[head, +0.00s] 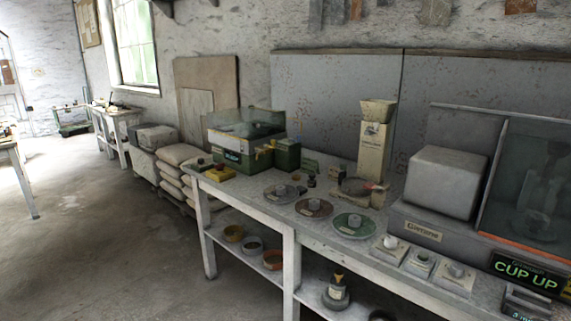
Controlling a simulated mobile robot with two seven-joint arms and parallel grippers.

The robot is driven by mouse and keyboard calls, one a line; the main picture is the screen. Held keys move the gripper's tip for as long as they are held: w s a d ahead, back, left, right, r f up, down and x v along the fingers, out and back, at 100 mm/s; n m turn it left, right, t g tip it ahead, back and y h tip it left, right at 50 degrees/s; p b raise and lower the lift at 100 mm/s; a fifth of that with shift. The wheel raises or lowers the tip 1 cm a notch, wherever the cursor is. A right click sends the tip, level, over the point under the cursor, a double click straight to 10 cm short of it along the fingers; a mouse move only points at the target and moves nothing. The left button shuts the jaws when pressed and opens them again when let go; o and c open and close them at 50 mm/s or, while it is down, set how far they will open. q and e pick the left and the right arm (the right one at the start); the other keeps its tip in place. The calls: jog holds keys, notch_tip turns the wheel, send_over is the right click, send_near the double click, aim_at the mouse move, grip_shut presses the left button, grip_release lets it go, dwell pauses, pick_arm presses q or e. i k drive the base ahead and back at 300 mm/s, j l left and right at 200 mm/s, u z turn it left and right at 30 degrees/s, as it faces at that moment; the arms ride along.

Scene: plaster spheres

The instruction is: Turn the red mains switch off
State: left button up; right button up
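I cannot make out a red mains switch for certain in the head view. A green machine (232,158) with a clear hood stands at the far end of the workbench and has a small lit display on its front. A grey machine (440,222) with a nameplate stands at the near right, beside a glazed cabinet and a lit display reading "CUP UP" (526,272). A small red item (376,186) lies at a dark bowl in the middle of the bench; it is too small to identify. Neither of my grippers is in view.
The long grey workbench (228,184) carries several round dishes, a tall carton (372,160) and small square blocks with knobs (390,246) along its front edge. Bowls stand on its lower shelf. Sacks (180,155) are stacked beyond it. The floor (110,240) at left is clear.

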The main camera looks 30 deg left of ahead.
aim_at(219, 167)
jog(key=i+j+u, duration=0.35)
jog(key=j, duration=0.15)
jog(key=i+j+u, duration=0.35)
jog(key=k+j, duration=0.1)
